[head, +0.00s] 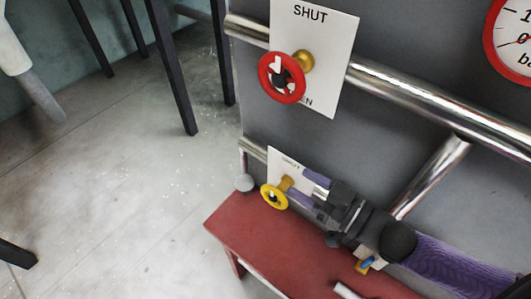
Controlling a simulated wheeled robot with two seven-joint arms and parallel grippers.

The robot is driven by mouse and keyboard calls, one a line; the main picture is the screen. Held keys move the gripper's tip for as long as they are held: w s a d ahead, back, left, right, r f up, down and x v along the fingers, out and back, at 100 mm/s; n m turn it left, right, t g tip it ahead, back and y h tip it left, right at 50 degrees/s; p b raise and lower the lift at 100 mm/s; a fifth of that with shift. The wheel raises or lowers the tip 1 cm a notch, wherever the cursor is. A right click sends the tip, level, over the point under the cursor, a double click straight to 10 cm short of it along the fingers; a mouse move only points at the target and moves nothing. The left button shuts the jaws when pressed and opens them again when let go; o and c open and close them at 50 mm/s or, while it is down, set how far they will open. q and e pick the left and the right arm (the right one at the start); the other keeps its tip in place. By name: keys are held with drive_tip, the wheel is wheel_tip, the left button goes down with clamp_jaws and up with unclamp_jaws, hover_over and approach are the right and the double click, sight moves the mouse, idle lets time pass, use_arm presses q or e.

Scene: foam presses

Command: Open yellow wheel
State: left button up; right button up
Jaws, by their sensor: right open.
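The yellow wheel (273,197) sits on a brass-coloured stem low on the grey panel, in front of a small white plate (284,160) whose print is too small to read. My right gripper (308,190) comes in from the lower right. Its open fingers are close to the right side of the wheel and its stem. I cannot tell whether they touch it. The gripper hides part of the plate and pipe behind it. My left gripper is not in view.
A red wheel (268,77) is above, on a larger plate (318,30) reading SHUT at the top. A red bench (240,229) stands below the yellow wheel. Shiny pipes (430,102) cross the panel. A gauge (514,45) is at upper right. The floor at left is mostly clear.

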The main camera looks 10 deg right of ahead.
sight(283, 196)
drive_tip(key=f+b, duration=0.1)
drive_tip(key=f, duration=0.1)
drive_tip(key=f+b, duration=0.1)
drive_tip(key=f, duration=0.2)
drive_tip(key=s+f+b, duration=0.1)
drive_tip(key=f, duration=0.2)
drive_tip(key=shift+s+d+f+b, duration=0.1)
drive_tip(key=shift+f+b, duration=0.15)
drive_tip(key=shift+b, duration=0.1)
drive_tip(key=x, duration=0.5)
drive_tip(key=r+x, duration=0.1)
drive_tip(key=x, duration=0.1)
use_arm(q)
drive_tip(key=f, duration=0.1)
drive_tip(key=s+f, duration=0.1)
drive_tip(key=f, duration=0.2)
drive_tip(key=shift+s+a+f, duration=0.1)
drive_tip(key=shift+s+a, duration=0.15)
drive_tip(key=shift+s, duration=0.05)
use_arm(e)
drive_tip(key=shift+w, duration=0.25)
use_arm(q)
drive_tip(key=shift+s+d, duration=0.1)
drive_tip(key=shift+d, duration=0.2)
use_arm(e)
clamp_jaws()
